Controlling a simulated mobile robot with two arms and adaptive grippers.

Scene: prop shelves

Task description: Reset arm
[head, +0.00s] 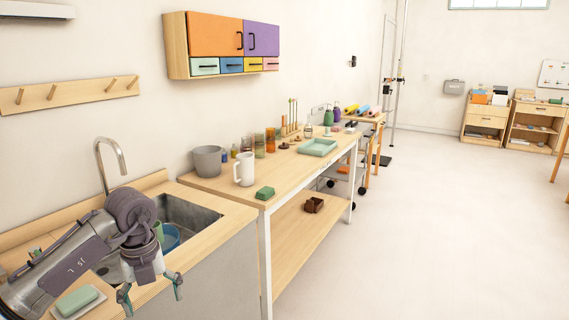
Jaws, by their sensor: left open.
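My left arm comes in from the lower left, and its gripper (151,290) points down at the front of the sink counter. Its two fingers are apart, with nothing visible between them. The arm covers part of the sink (190,219) and the counter. My right gripper is not in the head view.
A green sponge or soap (77,301) lies on the counter beside my arm. A blue bowl (170,237) is in the sink, under the faucet (110,158). A workbench (225,184) holds a white mug (244,169) and a grey bucket (209,161). Open floor lies right.

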